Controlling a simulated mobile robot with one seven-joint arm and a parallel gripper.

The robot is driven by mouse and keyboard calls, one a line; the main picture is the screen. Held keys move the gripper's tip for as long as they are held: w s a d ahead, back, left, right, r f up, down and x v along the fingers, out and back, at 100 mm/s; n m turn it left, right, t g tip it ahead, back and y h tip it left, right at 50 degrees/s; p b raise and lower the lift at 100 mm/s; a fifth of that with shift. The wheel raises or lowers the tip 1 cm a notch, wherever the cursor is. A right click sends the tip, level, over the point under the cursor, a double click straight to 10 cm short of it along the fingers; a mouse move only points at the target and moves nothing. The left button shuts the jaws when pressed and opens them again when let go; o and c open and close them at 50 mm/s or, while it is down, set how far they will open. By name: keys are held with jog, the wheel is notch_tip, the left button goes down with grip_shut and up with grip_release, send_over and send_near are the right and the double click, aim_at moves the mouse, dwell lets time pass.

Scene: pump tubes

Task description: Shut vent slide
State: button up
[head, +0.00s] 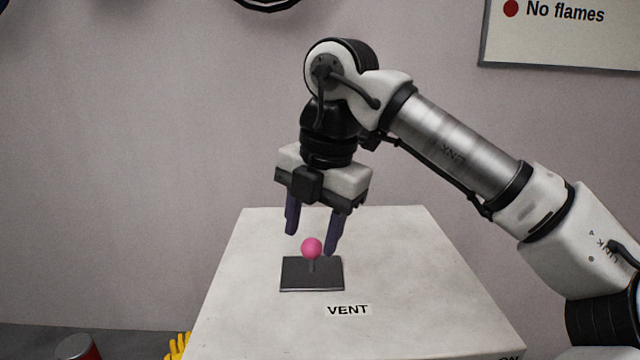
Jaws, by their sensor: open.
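The vent slide shows in the head view as a dark flat plate (311,275) on top of a pale box, with a short stem topped by a pink ball knob (312,248). A "VENT" label (348,310) lies in front of it, slightly right. My gripper (312,244) points down with its two dark purple fingers apart. The fingertips are close to the knob, one to its upper left and one just to its right. I cannot tell whether they stand behind the knob or around it. Nothing is held. The slide's position in its travel is not clear.
The pale box top (420,260) is clear around the plate. A red can (78,348) and a yellow glove-like thing (178,346) show at the lower left. A "No flames" sign (560,35) hangs on the wall at upper right.

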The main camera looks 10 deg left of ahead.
aim_at(323, 277)
notch_tip(323, 277, up, 10)
jog(key=d, duration=0.1)
jog(key=shift+s+d+b, duration=0.35)
jog(key=shift+s+b, duration=0.05)
jog(key=shift+b, duration=0.05)
jog(key=shift+f, duration=0.1)
